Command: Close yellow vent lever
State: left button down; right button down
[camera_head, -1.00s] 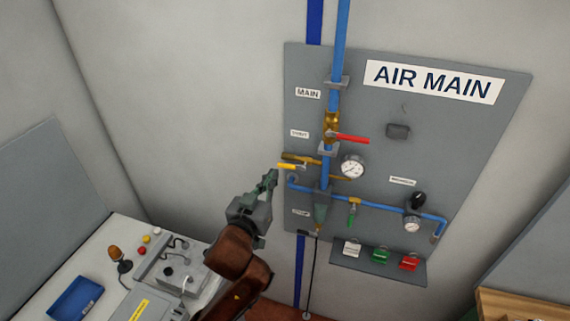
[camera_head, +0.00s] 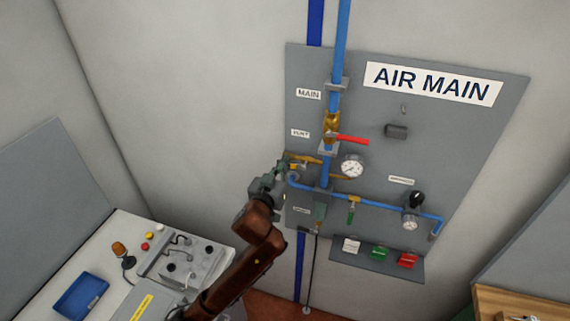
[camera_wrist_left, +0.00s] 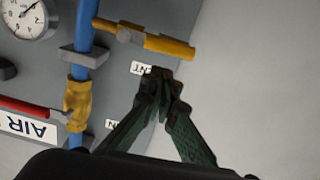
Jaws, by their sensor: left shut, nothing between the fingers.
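The brass vent branch (camera_head: 310,160) comes off the blue pipe on the left of the grey panel, under the VENT label (camera_head: 300,133). The wrist view shows its brass tube (camera_wrist_left: 170,46) and a small silver part. My left gripper (camera_head: 284,172) is at the panel's left edge, overlapping the outer end of the branch. The yellow lever is mostly hidden behind it. In the wrist view the left gripper's fingertips (camera_wrist_left: 160,76) are together and empty, just beside the brass tube; contact cannot be told. My right gripper is not in view.
A red lever (camera_head: 352,140) on the main valve and a gauge (camera_head: 352,166) sit right of the vent. A green lever (camera_head: 351,216) hangs lower. A white bench (camera_head: 125,230) with a blue tray (camera_head: 78,297) stands at left. The wall left of the panel is bare.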

pick_arm(q)
jog(key=shift+w+f, duration=0.1)
jog(key=shift+f, duration=0.65)
